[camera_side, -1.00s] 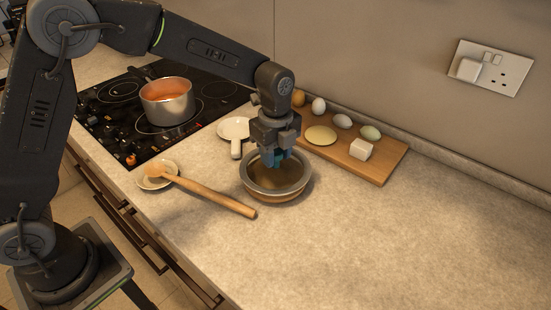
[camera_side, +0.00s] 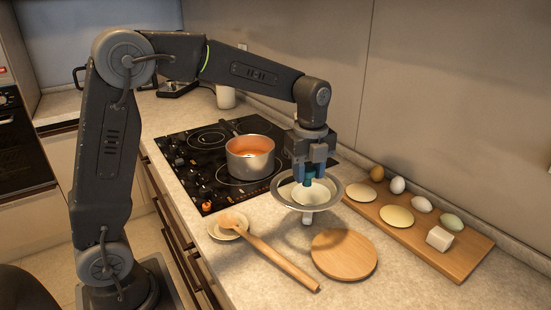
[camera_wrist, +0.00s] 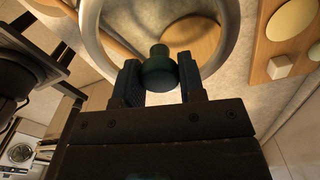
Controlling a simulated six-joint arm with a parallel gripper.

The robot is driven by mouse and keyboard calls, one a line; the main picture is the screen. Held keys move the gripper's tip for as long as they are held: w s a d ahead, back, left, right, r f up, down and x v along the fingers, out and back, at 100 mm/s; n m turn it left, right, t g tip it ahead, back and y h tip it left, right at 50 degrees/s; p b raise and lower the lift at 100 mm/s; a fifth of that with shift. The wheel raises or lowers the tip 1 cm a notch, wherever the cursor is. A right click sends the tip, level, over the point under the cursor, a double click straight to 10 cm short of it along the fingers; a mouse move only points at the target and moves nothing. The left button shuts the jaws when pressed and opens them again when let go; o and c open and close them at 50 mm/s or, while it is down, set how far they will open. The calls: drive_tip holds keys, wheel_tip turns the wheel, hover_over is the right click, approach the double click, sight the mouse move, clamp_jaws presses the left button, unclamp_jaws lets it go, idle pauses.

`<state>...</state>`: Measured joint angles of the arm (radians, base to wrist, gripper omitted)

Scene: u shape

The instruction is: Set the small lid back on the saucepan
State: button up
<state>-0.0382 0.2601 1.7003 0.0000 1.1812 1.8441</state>
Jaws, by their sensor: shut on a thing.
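The small lid (camera_side: 338,192) is see-through glass with a steel rim and a dark teal knob (camera_wrist: 158,71). My gripper (camera_side: 309,179) is shut on the knob, one finger on each side, and holds the lid in the air, roughly level. The steel saucepan (camera_side: 250,166), uncovered with orange food inside, stands on the black hob to the left of the lid in the side view. In the wrist view the lid's rim (camera_wrist: 229,40) curves around the knob; I cannot make out the saucepan there.
A bare round wooden board (camera_side: 344,256) lies on the counter. A wooden spoon (camera_side: 284,264) rests on a small dish (camera_side: 217,233). A long board (camera_side: 462,262) with eggs stands along the wall.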

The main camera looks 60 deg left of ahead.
idle(0.3)
drive_tip(key=w+a+r+n, duration=0.1)
drive_tip(key=w+a, duration=0.2)
drive_tip(key=a, duration=0.4)
drive_tip(key=w+a+r+n, duration=0.1)
drive_tip(key=w+a, duration=0.1)
drive_tip(key=a, duration=0.5)
drive_tip(key=a+f+n, duration=0.1)
drive_tip(key=a+f, duration=0.1)
drive_tip(key=a, duration=0.7)
drive_tip(key=s+a+f, duration=0.1)
drive_tip(key=a, duration=0.9)
drive_tip(key=shift+f+n, duration=0.35)
drive_tip(key=shift+n, duration=0.05)
drive_tip(key=shift+s+f, duration=0.1)
drive_tip(key=shift+f, duration=0.25)
drive_tip(key=shift+f, duration=0.3)
drive_tip(key=shift+f, duration=0.1)
drive_tip(key=shift+f, duration=0.3)
drive_tip(key=shift+f, duration=0.2)
